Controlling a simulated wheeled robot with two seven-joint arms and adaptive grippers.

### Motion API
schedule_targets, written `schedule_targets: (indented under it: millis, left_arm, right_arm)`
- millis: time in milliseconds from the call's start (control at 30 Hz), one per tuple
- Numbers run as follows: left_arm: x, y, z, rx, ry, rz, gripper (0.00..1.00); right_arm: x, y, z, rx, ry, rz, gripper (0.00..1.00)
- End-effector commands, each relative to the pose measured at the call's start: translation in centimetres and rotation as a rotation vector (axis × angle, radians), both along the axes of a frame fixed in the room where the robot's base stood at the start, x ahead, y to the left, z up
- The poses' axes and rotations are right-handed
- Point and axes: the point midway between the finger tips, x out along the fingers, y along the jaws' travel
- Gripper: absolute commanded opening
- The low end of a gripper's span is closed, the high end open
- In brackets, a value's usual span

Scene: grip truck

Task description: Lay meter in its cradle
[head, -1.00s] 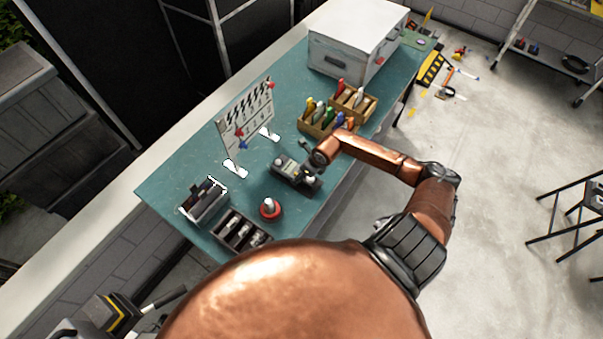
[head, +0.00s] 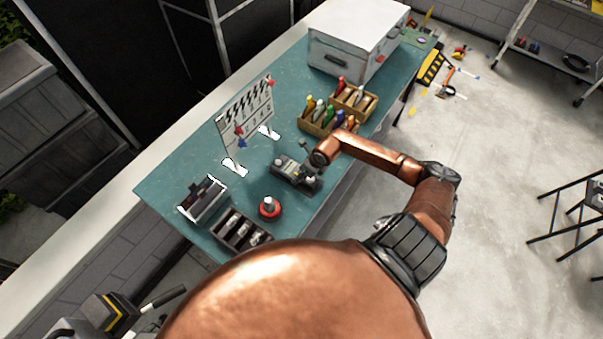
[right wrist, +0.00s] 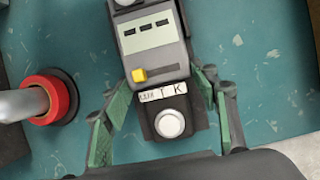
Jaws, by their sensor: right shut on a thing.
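The meter (right wrist: 150,40) is a dark grey device with a pale panel, three dark slots and a yellow button. At its near end are a label strip and a white round dome. In the head view the meter (head: 287,167) is over the teal bench, left of my right wrist. My right gripper (right wrist: 167,92) is shut on the meter, with green-padded fingers on both sides of its near end. I cannot make out the cradle apart from the meter, nor tell whether the meter touches anything beneath. My left gripper is not in view.

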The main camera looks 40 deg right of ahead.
Motion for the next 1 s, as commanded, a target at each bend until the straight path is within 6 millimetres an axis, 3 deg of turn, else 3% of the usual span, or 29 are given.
schedule_targets:
  millis: [367,400,667,1000]
  left_arm:
    - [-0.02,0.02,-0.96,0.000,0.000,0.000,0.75]
    - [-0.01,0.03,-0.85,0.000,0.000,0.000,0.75]
    - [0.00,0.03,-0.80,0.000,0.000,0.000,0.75]
    - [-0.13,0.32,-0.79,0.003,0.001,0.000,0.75]
  right_arm:
    - [0.09,0.00,-1.07,0.001,-0.002,0.000,0.20]
    - [0.09,0.00,-0.95,0.001,-0.002,0.000,0.57]
    - [0.05,-0.01,-0.95,0.000,-0.001,0.000,0.75]
    - [-0.15,-0.11,-0.75,-0.001,0.001,0.000,0.75]
